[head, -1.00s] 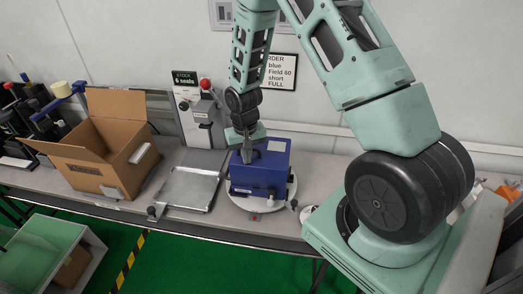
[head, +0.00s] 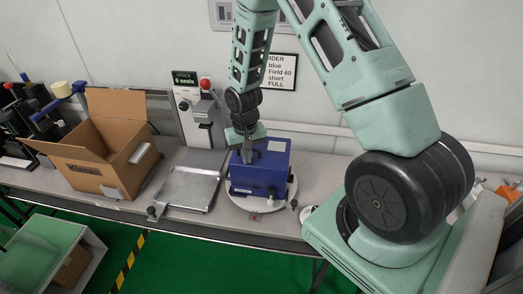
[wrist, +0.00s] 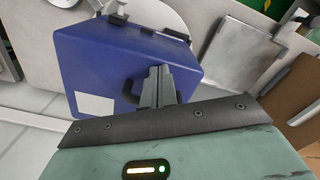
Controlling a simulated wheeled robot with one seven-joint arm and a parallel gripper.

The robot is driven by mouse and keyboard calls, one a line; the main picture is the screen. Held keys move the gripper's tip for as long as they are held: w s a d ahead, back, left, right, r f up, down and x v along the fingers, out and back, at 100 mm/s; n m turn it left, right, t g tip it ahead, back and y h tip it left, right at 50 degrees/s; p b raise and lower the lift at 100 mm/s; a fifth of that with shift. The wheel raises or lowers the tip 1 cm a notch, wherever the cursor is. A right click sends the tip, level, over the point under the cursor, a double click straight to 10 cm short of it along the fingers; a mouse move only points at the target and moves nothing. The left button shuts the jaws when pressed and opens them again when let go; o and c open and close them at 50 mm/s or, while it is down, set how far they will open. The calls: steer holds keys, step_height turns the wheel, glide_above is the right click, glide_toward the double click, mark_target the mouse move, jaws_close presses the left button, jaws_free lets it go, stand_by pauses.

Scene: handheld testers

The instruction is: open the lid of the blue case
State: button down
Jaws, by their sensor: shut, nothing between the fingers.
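The blue case (head: 265,172) stands closed on a round white turntable (head: 250,204) on the bench. A pale label and a dark handle show on its top. My gripper (head: 246,158) points down at the left part of the case top. In the wrist view the blue case (wrist: 115,65) fills the upper middle, and my gripper (wrist: 158,72) is shut at the dark handle (wrist: 130,92), with nothing visible between the fingers. The fingers hide part of the handle, and I cannot tell whether they touch it.
A metal plate (head: 190,188) lies left of the turntable. An open cardboard box (head: 100,165) stands further left. A grey press with a red knob (head: 205,85) stands behind the plate. An order sign (head: 281,72) hangs on the wall.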

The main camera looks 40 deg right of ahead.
stand_by(0.4)
steer(key=shift+r+p, duration=0.3)
steer(key=shift+p, duration=0.05)
step_height(320, 180, up, 6)
steer(key=s+a+p, duration=0.1)
steer(key=p, duration=0.3)
steer(key=shift+a+r, duration=0.2)
steer(key=shift+a, duration=0.05)
stand_by(0.3)
